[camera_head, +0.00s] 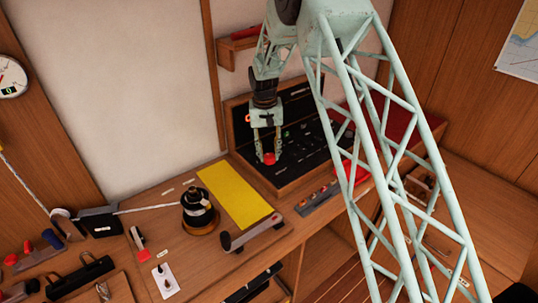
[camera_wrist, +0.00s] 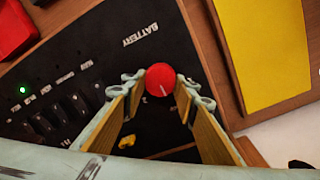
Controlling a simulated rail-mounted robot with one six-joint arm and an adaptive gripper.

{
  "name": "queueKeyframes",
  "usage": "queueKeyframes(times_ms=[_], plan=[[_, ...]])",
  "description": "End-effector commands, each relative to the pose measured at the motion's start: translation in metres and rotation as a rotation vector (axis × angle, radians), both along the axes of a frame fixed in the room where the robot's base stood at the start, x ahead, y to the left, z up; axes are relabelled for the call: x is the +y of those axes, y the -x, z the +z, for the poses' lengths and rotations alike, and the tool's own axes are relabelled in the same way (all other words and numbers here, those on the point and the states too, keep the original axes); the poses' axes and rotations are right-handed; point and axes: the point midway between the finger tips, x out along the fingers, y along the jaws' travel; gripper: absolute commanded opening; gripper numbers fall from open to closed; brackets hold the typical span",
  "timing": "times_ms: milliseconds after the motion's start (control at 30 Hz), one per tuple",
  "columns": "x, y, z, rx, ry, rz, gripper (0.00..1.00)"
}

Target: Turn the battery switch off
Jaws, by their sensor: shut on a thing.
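The battery switch is a round red knob (camera_wrist: 162,82) with a pale pointer mark, set in the black panel (camera_wrist: 90,45) by the word BATTERY. In the wrist view the mark slants. The knob also shows in the head view (camera_head: 269,158), near the panel's front left. My gripper (camera_wrist: 162,95) reaches down to the panel with its two fingers on either side of the knob, shut on it. In the head view my gripper (camera_head: 266,149) hangs above the panel.
A green light (camera_wrist: 22,90) glows beside a row of black switches (camera_wrist: 55,115). A wooden rim (camera_head: 285,190) borders the panel.

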Motion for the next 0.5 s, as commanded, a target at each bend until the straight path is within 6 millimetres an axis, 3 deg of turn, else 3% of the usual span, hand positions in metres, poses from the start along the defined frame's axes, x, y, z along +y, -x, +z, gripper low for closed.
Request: queueKeyframes(times_ms=[167, 200, 300, 500], plan=[[0.0002, 0.0001, -0.0001, 0.0, 0.0, 0.001, 0.17], [0.0002, 0.0001, -0.0001, 0.0, 0.0, 0.001, 0.31], [0.0001, 0.0001, -0.0001, 0.0, 0.0, 0.001, 0.4], [0.0001, 0.0, -0.0001, 0.0, 0.0, 0.001, 0.41]])
